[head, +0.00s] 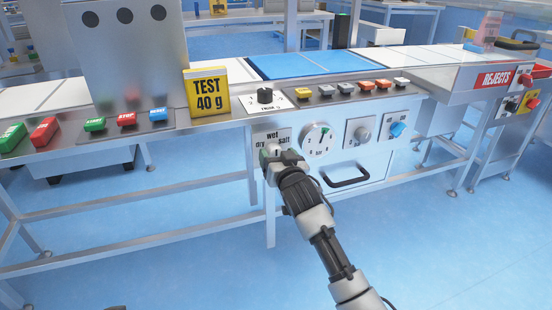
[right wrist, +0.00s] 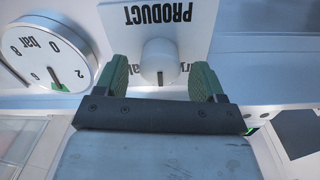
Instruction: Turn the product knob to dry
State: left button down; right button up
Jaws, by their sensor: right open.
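The white product knob (right wrist: 160,56) sits on a plate marked PRODUCT, which is upside down in the right wrist view. Its dark pointer line points away from that word. In the head view the plate (head: 285,134) reads wet at the top, dry at the left and salt at the right; the knob there is largely covered by my gripper. My right gripper (right wrist: 160,78) is open, its two green fingers on either side of the knob with a gap at each side. It reaches the panel from below in the head view (head: 272,155). My left gripper is not in view.
A round bar gauge (head: 318,140) is close to the right of the plate, with a grey knob (head: 362,133) and a blue knob (head: 397,129) beyond. A black handle (head: 346,178) is below. A black knob (head: 264,96) and several buttons are above. Free floor lies in front.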

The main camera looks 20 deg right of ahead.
jog(key=shift+w, duration=0.7)
jog(key=c, duration=0.9)
